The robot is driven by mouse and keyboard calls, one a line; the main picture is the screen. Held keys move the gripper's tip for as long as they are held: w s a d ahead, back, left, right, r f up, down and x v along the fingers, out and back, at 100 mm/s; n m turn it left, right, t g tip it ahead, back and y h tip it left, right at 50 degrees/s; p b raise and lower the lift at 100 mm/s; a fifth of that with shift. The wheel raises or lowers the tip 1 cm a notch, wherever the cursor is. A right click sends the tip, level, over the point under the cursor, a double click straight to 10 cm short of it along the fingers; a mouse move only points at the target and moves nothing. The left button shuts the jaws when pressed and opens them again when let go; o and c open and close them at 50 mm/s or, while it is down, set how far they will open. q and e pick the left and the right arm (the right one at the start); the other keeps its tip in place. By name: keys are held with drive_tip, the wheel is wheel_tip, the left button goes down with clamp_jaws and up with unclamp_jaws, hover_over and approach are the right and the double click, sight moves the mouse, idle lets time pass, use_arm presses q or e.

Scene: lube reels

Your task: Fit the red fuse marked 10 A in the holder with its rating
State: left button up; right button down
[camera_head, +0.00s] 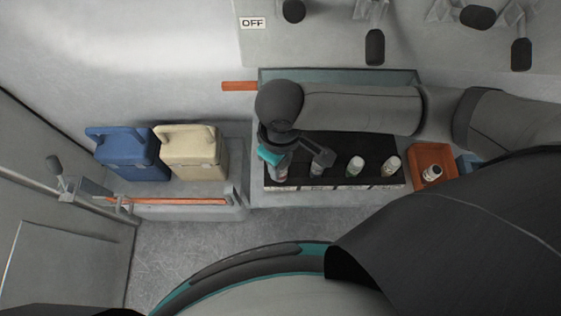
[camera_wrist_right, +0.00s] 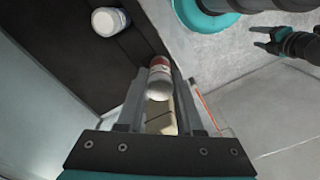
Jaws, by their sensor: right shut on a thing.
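My right gripper (camera_head: 281,172) is shut on a white fuse with a red band (camera_head: 281,176), over the left end of the black fuse block (camera_head: 335,184). The red-banded fuse (camera_wrist_right: 159,76) shows between the fingers in the right wrist view; its marking is not readable. I cannot tell whether it touches the block. Other white-topped fuses stand along the block, one with a green band (camera_head: 355,166) and one at the right (camera_head: 391,165). Rating labels on the block's front edge are too small to read. My left gripper (camera_wrist_right: 263,39) appears in the right wrist view, apart and empty, its fingers spread.
An orange tray (camera_head: 418,155) with a white-topped item (camera_head: 432,173) is right of the block. A blue canister (camera_head: 130,155) and a cream canister (camera_head: 192,150) stand on a shelf to the left. Levers (camera_head: 375,45) hang above; my right arm covers the block's back.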

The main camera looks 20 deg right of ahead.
drive_tip(key=f, duration=0.1)
drive_tip(key=w+f, duration=0.1)
drive_tip(key=f+b, duration=0.1)
drive_tip(key=shift+w+d+f, duration=0.2)
drive_tip(key=shift+w+f, duration=0.1)
drive_tip(key=shift+w, duration=0.1)
drive_tip(key=shift+f, duration=0.1)
drive_tip(key=c, duration=0.6)
unclamp_jaws()
drive_tip(key=shift+o, duration=0.2)
wheel_tip(320, 180, up, 12)
drive_tip(key=p, duration=0.3)
